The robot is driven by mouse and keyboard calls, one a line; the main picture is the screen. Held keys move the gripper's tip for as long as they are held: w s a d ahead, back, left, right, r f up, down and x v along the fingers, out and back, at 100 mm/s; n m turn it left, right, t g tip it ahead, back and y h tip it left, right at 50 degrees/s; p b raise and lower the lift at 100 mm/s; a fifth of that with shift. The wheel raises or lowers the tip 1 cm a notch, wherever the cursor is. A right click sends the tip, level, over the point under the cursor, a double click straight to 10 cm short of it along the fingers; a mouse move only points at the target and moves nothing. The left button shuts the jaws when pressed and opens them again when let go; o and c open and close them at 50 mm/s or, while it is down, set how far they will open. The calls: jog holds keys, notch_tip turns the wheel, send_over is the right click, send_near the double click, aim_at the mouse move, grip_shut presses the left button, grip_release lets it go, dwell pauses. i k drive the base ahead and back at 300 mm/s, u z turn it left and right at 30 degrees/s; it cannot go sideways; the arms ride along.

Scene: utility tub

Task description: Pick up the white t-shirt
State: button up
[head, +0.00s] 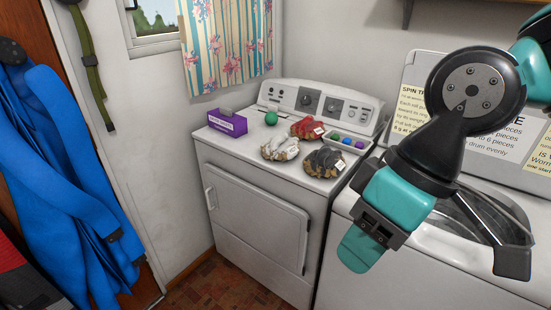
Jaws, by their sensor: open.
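I cannot make out a white t-shirt in this view. The open top-loading washer (440,270) stands at the right, and my arm covers much of its opening, so most of what is in its tub is hidden. My gripper (437,252) is over the front of the washer, with its fingers spread apart and nothing seen between them. A small crumpled white item (280,148) with a tag lies on the dryer (240,147), left of my gripper; it looks like a glove.
The dryer top also bears a red item (307,128), a dark tagged item (325,161), a green ball (271,118), a purple box (227,123) and a small tray (347,142). The raised washer lid (424,76) stands behind my arm. Blue clothing (70,180) hangs at the left.

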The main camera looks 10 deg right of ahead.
aim_at(281, 147)
jog(key=u, duration=0.55)
jog(key=k, duration=1.2)
jog(key=u, duration=0.85)
jog(key=i, duration=2.8)
jog(key=z, duration=1.05)
jog(key=i, duration=0.95)
jog(key=z, duration=1.1)
jog(key=i, duration=0.3)
jog(key=z, duration=0.3)
